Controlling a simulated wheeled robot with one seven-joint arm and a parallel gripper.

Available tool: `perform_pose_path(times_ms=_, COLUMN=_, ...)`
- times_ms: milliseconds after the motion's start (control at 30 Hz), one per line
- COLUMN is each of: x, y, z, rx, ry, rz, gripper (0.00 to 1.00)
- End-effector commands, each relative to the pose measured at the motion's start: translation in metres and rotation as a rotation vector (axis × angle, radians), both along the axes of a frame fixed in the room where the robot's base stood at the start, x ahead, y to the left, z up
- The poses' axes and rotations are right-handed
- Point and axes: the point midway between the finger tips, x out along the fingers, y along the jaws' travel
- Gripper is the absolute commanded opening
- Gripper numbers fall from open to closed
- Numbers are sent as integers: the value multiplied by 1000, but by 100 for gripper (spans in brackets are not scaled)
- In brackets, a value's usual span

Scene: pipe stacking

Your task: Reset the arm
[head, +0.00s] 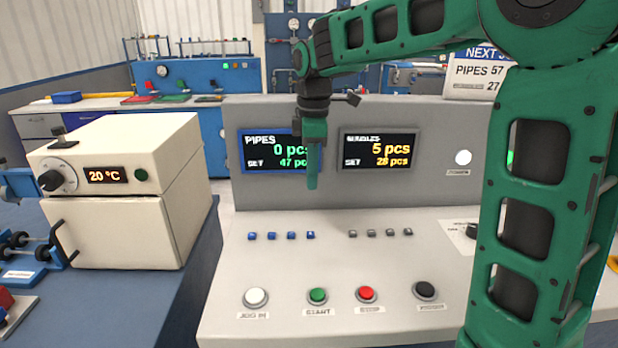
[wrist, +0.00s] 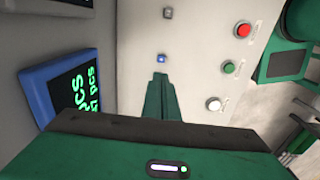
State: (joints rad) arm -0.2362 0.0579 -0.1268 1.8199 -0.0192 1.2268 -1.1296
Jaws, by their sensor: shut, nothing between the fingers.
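My green arm reaches in from the right in the head view. My gripper (head: 312,186) hangs pointing down in front of the panel's upright face, partly covering the PIPES display (head: 262,152). Its fingers are shut with nothing between them. In the wrist view my gripper (wrist: 161,76) shows as a closed green wedge above the sloping panel, close to a small blue button (wrist: 162,59). It appears apart from the panel. The PIPES display reads 0 pcs, set 47; the right display (head: 379,150) reads 5 pcs, set 28.
The console (head: 345,240) carries white (head: 256,297), green (head: 317,296), red (head: 366,294) and black (head: 425,290) buttons below two rows of small buttons. A cream oven (head: 125,190) reading 20 °C stands at the left. The space above the console's front is clear.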

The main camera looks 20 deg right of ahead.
Motion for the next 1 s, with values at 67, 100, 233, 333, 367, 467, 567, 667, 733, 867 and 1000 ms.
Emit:
perform_pose_path(times_ms=67, x=0, y=0, z=0, rx=0, ry=0, rz=0, gripper=0)
perform_pose_path(times_ms=100, x=0, y=0, z=0, rx=0, ry=0, rz=0, gripper=0)
perform_pose_path(times_ms=233, x=-1, y=-1, z=0, rx=0, ry=0, rz=-4, gripper=0)
perform_pose_path(times_ms=333, x=-9, y=-12, z=-1, rx=1, ry=-1, rz=-64, gripper=0)
perform_pose_path(times_ms=367, x=-15, y=-19, z=-2, rx=1, ry=1, rz=-102, gripper=0)
perform_pose_path(times_ms=467, x=-44, y=-52, z=-6, rx=5, ry=3, rz=-298, gripper=0)
perform_pose_path(times_ms=567, x=-89, y=-91, z=-17, rx=10, ry=6, rz=-576, gripper=0)
perform_pose_path(times_ms=667, x=-140, y=-124, z=-32, rx=15, ry=11, rz=-867, gripper=0)
perform_pose_path(times_ms=733, x=-176, y=-141, z=-44, rx=17, ry=15, rz=-1067, gripper=0)
perform_pose_path(times_ms=867, x=-240, y=-162, z=-69, rx=21, ry=22, rz=-1405, gripper=0)
perform_pose_path(times_ms=1000, x=-287, y=-169, z=-92, rx=23, ry=29, rz=-1664, gripper=0)
